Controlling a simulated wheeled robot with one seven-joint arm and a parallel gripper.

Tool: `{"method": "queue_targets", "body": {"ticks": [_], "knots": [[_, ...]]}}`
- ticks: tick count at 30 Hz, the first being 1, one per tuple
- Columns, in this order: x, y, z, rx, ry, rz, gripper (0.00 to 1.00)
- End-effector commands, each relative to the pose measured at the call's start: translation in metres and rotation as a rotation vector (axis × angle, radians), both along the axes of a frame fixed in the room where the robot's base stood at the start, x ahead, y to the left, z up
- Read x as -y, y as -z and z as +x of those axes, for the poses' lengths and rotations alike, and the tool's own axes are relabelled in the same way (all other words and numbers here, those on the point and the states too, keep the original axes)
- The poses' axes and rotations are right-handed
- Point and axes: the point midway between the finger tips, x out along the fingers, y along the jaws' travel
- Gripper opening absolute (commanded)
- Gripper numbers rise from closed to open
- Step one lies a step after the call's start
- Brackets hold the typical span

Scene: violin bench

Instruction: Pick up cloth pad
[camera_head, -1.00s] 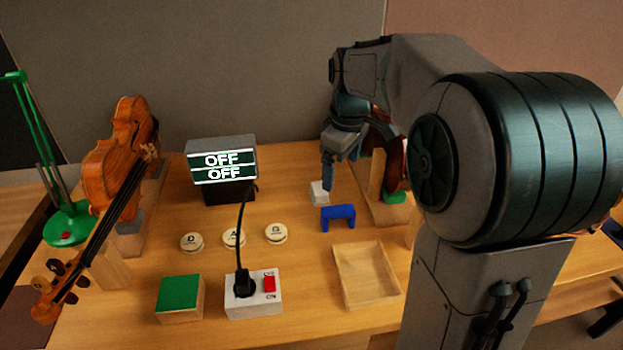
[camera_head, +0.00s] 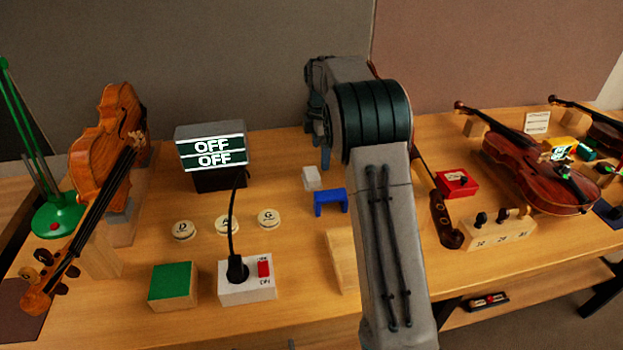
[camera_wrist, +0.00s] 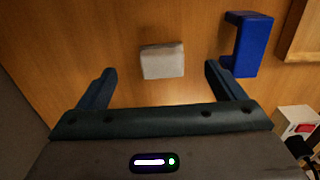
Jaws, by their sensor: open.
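A small pale grey-white block, which looks like the cloth pad (camera_head: 311,178), lies on the wooden bench left of the blue bracket. In the wrist view the pad (camera_wrist: 162,61) lies in the middle, ahead of my gripper and roughly centred between the fingers. My gripper (camera_wrist: 160,72) is open, with one finger on each side and nothing between them. The pad appears apart from both fingers; the exact height gap cannot be told. In the head view my arm hides most of the gripper.
A blue bracket (camera_head: 330,201) stands close right of the pad; it also shows near the right finger in the wrist view (camera_wrist: 251,45). A wooden tray (camera_head: 341,262) is partly behind my arm. Round buttons, a white switch box (camera_head: 247,290) and a violin (camera_head: 107,150) lie left.

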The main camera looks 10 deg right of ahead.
Motion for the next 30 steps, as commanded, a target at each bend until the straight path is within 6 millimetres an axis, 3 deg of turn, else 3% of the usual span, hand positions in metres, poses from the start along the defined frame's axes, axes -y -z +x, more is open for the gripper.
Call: {"method": "queue_targets", "body": {"ticks": [3,10,18,28,30], "knots": [[0.000,0.019,0.000,-0.002,0.001,0.000,0.89],[-0.003,0.035,-0.001,-0.001,0.000,0.000,0.89],[-0.009,0.073,-0.002,-0.002,0.000,0.000,0.89],[-0.008,0.080,-0.002,0.001,0.002,0.000,0.89],[-0.008,0.080,-0.002,0.001,0.002,0.000,0.70]]}}
